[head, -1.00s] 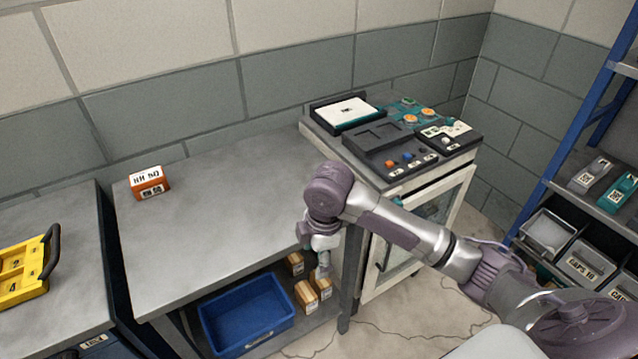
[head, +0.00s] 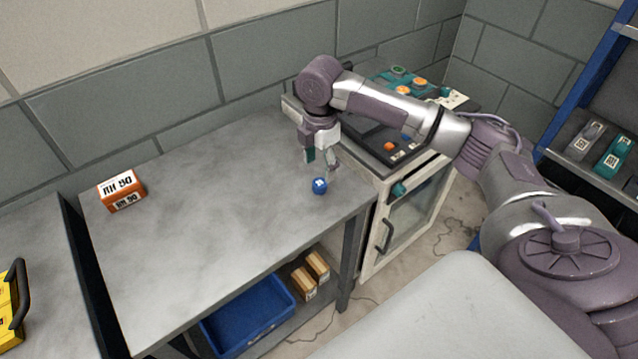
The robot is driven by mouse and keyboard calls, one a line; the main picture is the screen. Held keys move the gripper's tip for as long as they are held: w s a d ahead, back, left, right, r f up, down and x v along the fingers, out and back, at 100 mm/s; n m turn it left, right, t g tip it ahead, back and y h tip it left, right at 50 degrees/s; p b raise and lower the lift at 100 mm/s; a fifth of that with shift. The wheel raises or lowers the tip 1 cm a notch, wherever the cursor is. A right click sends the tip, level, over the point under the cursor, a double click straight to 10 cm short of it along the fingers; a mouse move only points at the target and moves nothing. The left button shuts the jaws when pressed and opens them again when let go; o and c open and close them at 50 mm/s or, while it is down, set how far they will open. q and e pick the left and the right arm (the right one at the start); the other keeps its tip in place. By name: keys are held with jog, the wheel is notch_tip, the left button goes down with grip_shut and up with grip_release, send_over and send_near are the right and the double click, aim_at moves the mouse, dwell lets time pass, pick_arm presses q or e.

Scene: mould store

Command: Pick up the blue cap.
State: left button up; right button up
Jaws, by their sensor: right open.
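A small round blue cap (head: 319,186) with a white mark stands on the grey table (head: 215,195), near the table's right end. My right gripper (head: 321,164) points down just above and behind the cap in the head view. Its two fingers are spread apart with nothing between them. I cannot tell how high the fingertips are above the tabletop. My left gripper is not in view.
An orange-and-white box (head: 121,190) sits at the table's left. A cabinet (head: 405,215) with a cluttered top stands to the right, partly behind my arm. A blue bin (head: 250,313) and cartons (head: 310,275) are below. The middle tabletop is clear.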

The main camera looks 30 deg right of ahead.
aim_at(320, 183)
jog(key=f, duration=0.4)
jog(key=f+p, duration=0.1)
jog(key=f, duration=0.1)
jog(key=shift+w+d+f, duration=0.15)
jog(key=shift+w+f, duration=0.1)
jog(key=shift+f, duration=0.05)
jog(key=c, duration=0.9)
